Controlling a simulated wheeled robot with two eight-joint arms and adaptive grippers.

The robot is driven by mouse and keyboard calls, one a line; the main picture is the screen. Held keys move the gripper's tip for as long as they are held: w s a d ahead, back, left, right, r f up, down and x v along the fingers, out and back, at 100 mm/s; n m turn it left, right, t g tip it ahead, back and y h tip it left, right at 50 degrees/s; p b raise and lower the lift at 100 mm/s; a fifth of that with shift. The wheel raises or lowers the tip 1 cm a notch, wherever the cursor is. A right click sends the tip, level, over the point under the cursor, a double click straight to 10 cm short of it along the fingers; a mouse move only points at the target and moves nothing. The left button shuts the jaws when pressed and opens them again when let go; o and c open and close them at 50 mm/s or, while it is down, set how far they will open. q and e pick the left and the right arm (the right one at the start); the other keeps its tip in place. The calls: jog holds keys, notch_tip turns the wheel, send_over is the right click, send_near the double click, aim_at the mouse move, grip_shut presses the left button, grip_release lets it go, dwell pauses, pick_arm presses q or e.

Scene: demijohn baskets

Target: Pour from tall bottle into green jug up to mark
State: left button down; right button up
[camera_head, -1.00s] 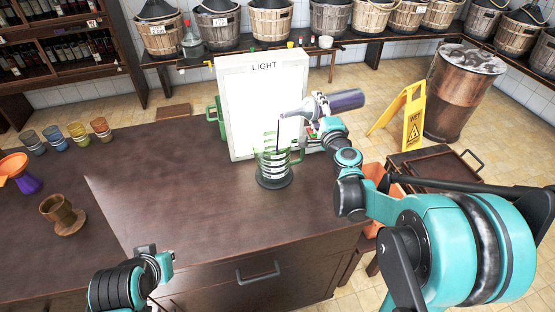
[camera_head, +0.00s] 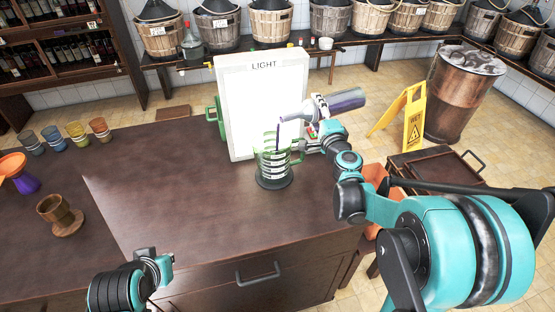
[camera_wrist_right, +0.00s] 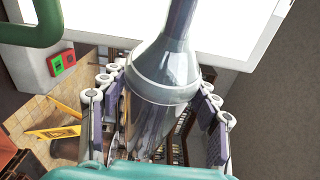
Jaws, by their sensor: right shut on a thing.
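The tall bottle (camera_head: 346,101) is clear with a dark purple lower end. It lies tipped nearly flat, its neck pointing left over the jug's mouth. A thin dark line drops from its mouth into the jug. My right gripper (camera_head: 319,122) is shut around the bottle; in the right wrist view the fingers flank the bottle's body (camera_wrist_right: 165,78) below the shoulder. The green jug (camera_head: 272,165) stands upright on the counter, with a marked scale and green handle; its liquid level is hard to tell. My left gripper (camera_head: 158,264) is low at the counter's front edge, apart from everything; its jaws are unclear.
A lit white panel (camera_head: 262,85) stands right behind the jug. Several small cups (camera_head: 77,134), an orange funnel (camera_head: 14,167) and a wooden cup (camera_head: 60,212) are at the left. The middle of the counter (camera_head: 160,190) is clear. A yellow sign (camera_head: 413,115) stands on the floor.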

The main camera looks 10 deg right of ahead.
jog(key=shift+f+b, duration=0.4)
jog(key=shift+n, duration=0.5)
dwell(2.6)
jog(key=shift+r, duration=0.1)
dwell(1.9)
jog(key=shift+r+m+p, duration=0.6)
jog(key=shift+p, duration=0.1)
jog(key=shift+f, duration=0.1)
dwell(1.1)
jog(key=shift+f+n+b, duration=0.3)
jog(key=shift+f+b, duration=0.3)
jog(key=shift+b, duration=0.2)
